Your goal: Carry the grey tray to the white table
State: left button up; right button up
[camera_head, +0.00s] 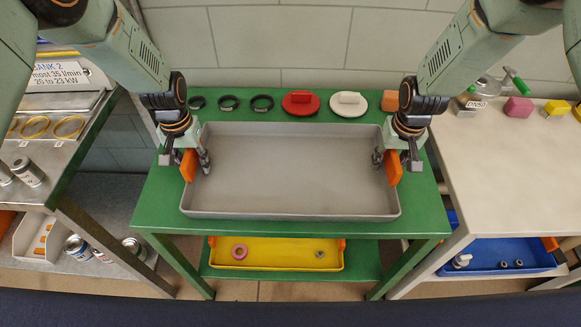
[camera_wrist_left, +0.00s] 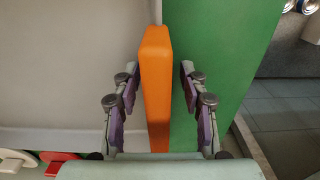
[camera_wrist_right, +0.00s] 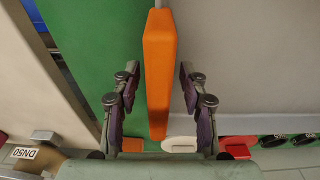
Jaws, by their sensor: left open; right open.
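The grey tray (camera_head: 290,172) lies flat and empty on the green table (camera_head: 160,213), with an orange handle at each short end. My left gripper (camera_head: 190,162) is open, with its fingers on either side of the left orange handle (camera_wrist_left: 156,85). My right gripper (camera_head: 393,163) is open, with its fingers on either side of the right orange handle (camera_wrist_right: 159,70). In both wrist views gaps show between fingers and handle. The white table (camera_head: 495,165) stands to the right of the green table.
Black rings (camera_head: 229,103), a red disc (camera_head: 300,103), a white disc (camera_head: 349,103) and an orange block (camera_head: 390,100) sit behind the tray. Small items, including a pink block (camera_head: 518,107), line the white table's back; its front is clear. A yellow tray (camera_head: 275,262) is below.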

pick_arm(q)
jog(key=shift+d+f, duration=0.1)
jog(key=shift+f, duration=0.1)
pick_arm(e)
jog(key=shift+d+f, duration=0.1)
jog(key=shift+f, duration=0.2)
pick_arm(q)
jog(key=shift+c, duration=0.3)
pick_arm(e)
jog(key=shift+c, duration=0.3)
pick_arm(q)
grip_shut()
pick_arm(e)
grip_shut()
jog(key=shift+w+r, duration=0.1)
